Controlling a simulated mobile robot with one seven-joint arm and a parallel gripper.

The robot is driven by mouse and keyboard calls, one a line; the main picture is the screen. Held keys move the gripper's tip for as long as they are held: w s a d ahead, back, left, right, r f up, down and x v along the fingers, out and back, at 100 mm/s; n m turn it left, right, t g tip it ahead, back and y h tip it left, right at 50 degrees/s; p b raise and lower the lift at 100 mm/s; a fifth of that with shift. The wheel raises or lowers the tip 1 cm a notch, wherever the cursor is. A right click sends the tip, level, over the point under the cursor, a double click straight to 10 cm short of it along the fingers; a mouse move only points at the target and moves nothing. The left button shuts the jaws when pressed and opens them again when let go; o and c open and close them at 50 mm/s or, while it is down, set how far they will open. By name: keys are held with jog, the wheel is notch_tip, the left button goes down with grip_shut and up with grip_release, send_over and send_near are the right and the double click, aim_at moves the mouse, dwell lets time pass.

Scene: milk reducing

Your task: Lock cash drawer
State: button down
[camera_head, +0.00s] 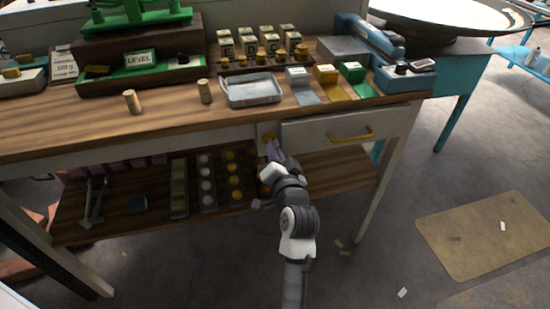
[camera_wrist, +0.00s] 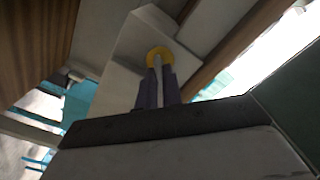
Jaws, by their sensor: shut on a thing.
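The cash drawer (camera_head: 305,132) has a pale front with a yellow handle (camera_head: 350,135) and sits under the right part of the wooden table; it looks closed. A brass-yellow lock (camera_head: 268,137) is set in the pale panel left of the drawer front. My gripper (camera_head: 274,152) reaches up to this lock. In the wrist view the yellow lock ring (camera_wrist: 158,52) is just beyond the purple fingers (camera_wrist: 156,84), which are shut on a thin greyish piece, apparently a key (camera_wrist: 157,67). The fingers hide most of it, so its turn angle cannot be told.
The table top (camera_head: 165,120) holds a metal tray (camera_head: 250,90), two wooden pegs, coloured blocks and a blue device (camera_head: 370,40). A lower shelf (camera_head: 120,220) holds rows of round items below and left of my arm. Open floor lies to the right.

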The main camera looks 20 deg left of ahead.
jog(key=shift+n+b, duration=2.5)
jog(key=shift+n, duration=1.7)
jog(key=c, duration=1.6)
grip_release()
jog(key=shift+o, duration=0.2)
jog(key=shift+s, duration=0.1)
